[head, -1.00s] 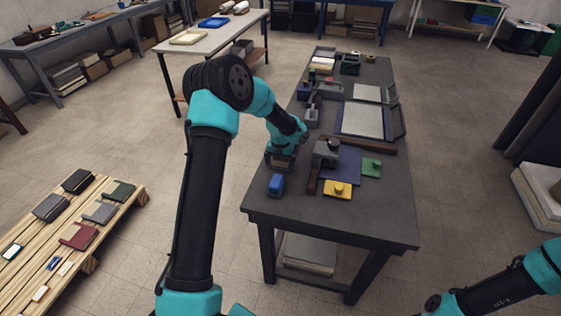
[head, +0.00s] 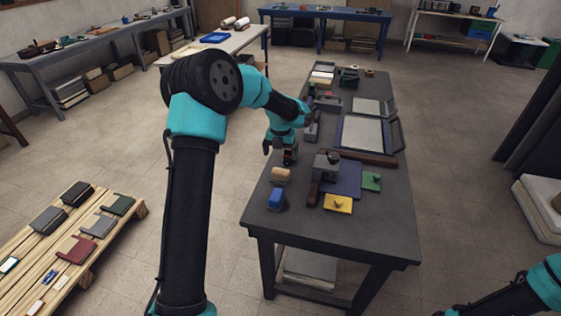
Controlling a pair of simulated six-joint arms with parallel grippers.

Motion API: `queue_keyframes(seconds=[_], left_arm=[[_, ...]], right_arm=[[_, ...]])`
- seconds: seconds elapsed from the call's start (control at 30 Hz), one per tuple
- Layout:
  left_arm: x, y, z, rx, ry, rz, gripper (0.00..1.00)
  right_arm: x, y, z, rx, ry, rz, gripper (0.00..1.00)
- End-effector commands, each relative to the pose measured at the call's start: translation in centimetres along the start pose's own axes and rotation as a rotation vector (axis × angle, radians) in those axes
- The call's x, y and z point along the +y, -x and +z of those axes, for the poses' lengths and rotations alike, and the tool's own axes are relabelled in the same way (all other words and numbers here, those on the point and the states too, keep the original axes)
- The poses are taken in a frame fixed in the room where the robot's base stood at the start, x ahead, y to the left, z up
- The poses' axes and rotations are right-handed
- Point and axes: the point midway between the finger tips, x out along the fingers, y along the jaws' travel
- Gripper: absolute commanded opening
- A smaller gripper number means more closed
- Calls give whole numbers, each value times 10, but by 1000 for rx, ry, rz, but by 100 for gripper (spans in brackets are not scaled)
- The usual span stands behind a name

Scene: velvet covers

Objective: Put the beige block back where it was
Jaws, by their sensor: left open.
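The beige block (head: 281,173) sits near the left edge of the dark work table, with a darker part under its beige top. It stands just behind a blue block (head: 276,197) with a similar dark lower part. My left gripper (head: 280,158) is open and empty, above and behind the beige block, apart from it as far as I can tell. My right arm shows only at the lower right corner; its gripper is out of view.
A grey metal tool (head: 326,165), a blue sheet (head: 345,177), a yellow piece (head: 338,204) and a green piece (head: 371,181) lie right of the blocks. The table's front is clear. A wooden pallet (head: 128,219) with books stands at lower left.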

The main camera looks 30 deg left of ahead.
Motion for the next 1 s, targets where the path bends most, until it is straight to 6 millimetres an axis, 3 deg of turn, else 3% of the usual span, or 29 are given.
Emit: queue_keyframes(seconds=[0.13,0.77,1.0], left_arm=[[0,8,0,0,0,0,100],[0,7,0,1,0,0,100],[16,-14,-3,12,120,-13,100]], right_arm=[[0,0,0,0,0,0,75],[0,0,0,0,0,0,75],[0,0,0,0,0,0,75]])
